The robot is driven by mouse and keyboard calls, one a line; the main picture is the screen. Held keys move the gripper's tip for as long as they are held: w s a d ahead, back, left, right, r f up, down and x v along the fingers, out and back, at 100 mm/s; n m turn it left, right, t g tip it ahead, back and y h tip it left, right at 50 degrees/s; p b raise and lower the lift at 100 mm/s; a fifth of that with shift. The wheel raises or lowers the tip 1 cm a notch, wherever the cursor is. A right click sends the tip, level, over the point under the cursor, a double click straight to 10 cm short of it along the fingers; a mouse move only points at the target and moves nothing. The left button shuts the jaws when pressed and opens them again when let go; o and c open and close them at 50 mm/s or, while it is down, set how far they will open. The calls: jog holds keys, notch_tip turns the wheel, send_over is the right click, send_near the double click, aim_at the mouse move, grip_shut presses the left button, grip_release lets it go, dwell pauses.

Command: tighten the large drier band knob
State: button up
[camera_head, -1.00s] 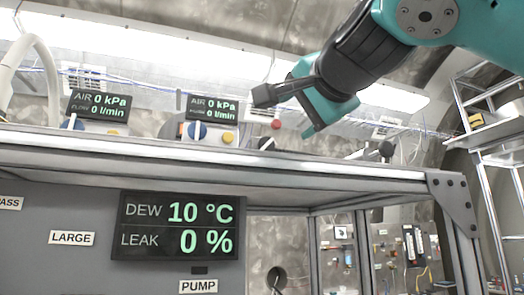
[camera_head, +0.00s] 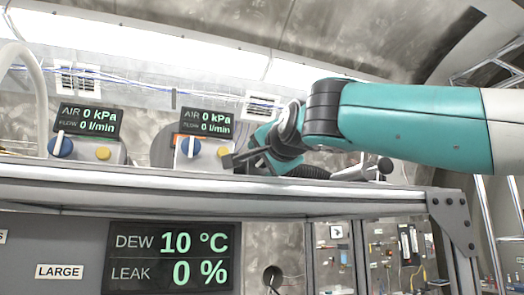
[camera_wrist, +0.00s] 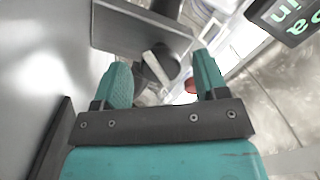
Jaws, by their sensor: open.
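My gripper (camera_head: 240,158) is open above the bench top, in front of the right air unit in the head view. In the wrist view its two teal fingers (camera_wrist: 162,80) stand apart with nothing held. A pale bar (camera_wrist: 158,68) beside a dark round part (camera_wrist: 163,62) shows between and beyond the fingertips. I cannot tell whether this is the large drier band knob. A small red part (camera_wrist: 191,86) shows beside the right finger. The LARGE label (camera_head: 60,271) is on the panel below the bench. No band knob is clearly recognisable in the head view.
Two air units with displays (camera_head: 88,119) (camera_head: 207,123) stand on the bench (camera_head: 300,194). A grey block (camera_wrist: 140,30) is ahead in the wrist view. The display reads dew 10 °C, leak 0 % (camera_head: 170,257).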

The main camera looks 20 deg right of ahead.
jog(key=shift+w, duration=0.95)
jog(key=shift+c, duration=0.3)
jog(key=c, duration=0.9)
